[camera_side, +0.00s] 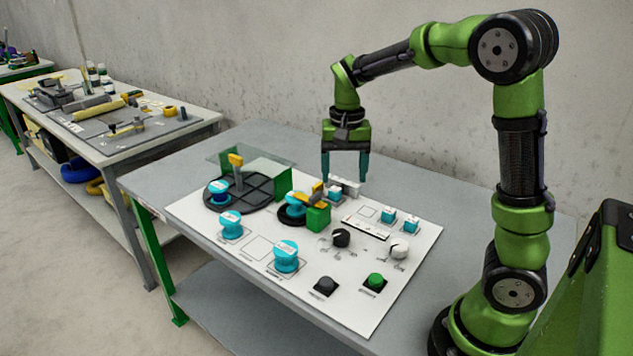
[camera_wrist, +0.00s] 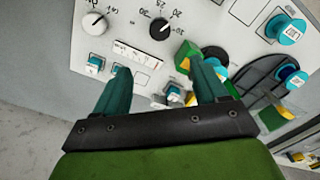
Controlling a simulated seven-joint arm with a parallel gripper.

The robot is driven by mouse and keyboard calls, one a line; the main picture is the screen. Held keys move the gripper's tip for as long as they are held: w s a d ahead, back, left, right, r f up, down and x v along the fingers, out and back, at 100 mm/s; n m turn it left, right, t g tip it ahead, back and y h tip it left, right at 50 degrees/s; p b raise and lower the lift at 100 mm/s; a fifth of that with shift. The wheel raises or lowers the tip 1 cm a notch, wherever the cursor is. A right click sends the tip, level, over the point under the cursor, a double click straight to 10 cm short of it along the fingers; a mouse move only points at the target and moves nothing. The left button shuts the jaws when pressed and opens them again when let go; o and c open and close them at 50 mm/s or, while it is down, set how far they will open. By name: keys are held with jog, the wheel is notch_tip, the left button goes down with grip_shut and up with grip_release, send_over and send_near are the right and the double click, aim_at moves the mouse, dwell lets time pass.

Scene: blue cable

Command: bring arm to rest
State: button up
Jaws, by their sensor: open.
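My gripper (camera_side: 345,168) hangs above the back part of the white panel, fingers pointing down. It is open, with its two teal fingers apart and nothing held between them. In the wrist view my gripper (camera_wrist: 163,82) shows from behind, over the panel with its labels and knobs. A small blue block (camera_side: 335,193) sits on the panel just below the fingers, by a pale grey fixture (camera_side: 347,186). I cannot tell how large the gap is between the fingertips and the fixture.
The white panel (camera_side: 205,222) carries several blue spools, such as one at the front (camera_side: 286,257), a black round tray (camera_side: 213,204), a green block (camera_side: 318,217), a black knob (camera_side: 341,238) and a white knob (camera_side: 400,248). A second workbench (camera_side: 150,143) stands at left. The air around my gripper is clear.

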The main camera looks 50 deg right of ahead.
jog(key=shift+r, duration=0.1)
jog(key=s+a+r+n+t+y, duration=0.1)
jog(key=s+a+r+n+t, duration=0.1)
jog(key=s+a, duration=0.4)
jog(key=s+a+r+n+t+y, duration=0.1)
jog(key=s+a+r+n+t, duration=0.2)
jog(key=s+a+n+t, duration=0.1)
jog(key=s+a+t, duration=0.1)
jog(key=s+a, duration=0.1)
jog(key=a, duration=0.1)
jog(key=shift+s+a+r+n, duration=0.25)
jog(key=shift+r+n, duration=0.05)
jog(key=shift+r, duration=0.05)
dwell(0.5)
